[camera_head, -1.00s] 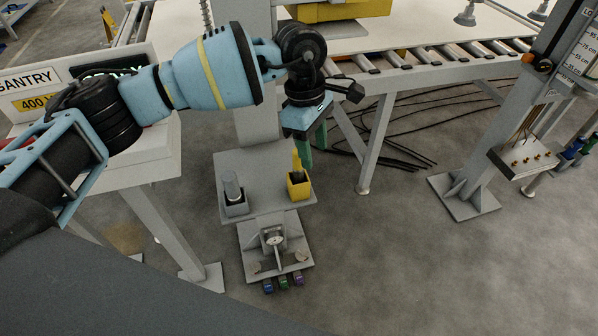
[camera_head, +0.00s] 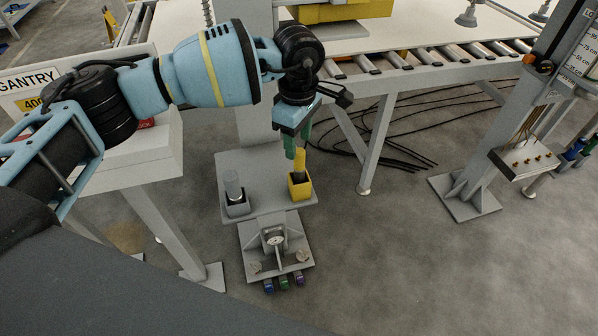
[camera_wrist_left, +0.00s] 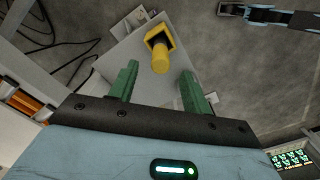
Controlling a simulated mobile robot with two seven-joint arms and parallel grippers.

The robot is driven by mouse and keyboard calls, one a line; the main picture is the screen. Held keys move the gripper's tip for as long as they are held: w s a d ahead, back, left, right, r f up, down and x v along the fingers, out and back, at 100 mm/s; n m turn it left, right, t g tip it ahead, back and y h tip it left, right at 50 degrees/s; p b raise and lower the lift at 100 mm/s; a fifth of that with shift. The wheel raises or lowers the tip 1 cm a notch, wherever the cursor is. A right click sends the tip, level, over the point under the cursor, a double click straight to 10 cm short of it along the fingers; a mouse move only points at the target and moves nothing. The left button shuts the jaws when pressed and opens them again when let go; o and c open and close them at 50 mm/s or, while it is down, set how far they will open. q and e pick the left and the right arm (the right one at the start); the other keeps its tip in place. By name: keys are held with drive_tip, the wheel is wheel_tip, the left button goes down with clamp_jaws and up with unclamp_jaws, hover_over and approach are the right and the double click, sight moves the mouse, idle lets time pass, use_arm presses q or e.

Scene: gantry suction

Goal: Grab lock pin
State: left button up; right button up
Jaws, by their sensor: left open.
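A yellow pin (camera_head: 299,161), which looks like the lock pin, stands upright in a square yellow holder (camera_head: 300,190) on the right side of a grey shelf. My left gripper (camera_head: 296,146) is above it with its green fingers pointing down. In the left wrist view my left gripper (camera_wrist_left: 159,74) is open and empty. The end of the yellow pin (camera_wrist_left: 160,62) shows between the two fingertips, with the holder (camera_wrist_left: 158,38) beyond. I cannot tell how far the fingertips are from the pin. My right gripper is not in view.
A grey cylinder (camera_head: 233,187) stands in a grey holder (camera_head: 237,207) left of the yellow one. A gauge (camera_head: 275,240) sits on a lower plate in front. A roller conveyor (camera_head: 430,65) runs behind; a grey post (camera_head: 500,130) stands at the right.

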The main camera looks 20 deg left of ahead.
sight(300, 151)
use_arm(q)
drive_tip(key=shift+d+f, duration=0.15)
drive_tip(key=shift+f, duration=1.8)
drive_tip(key=shift+c, duration=0.2)
clamp_jaws()
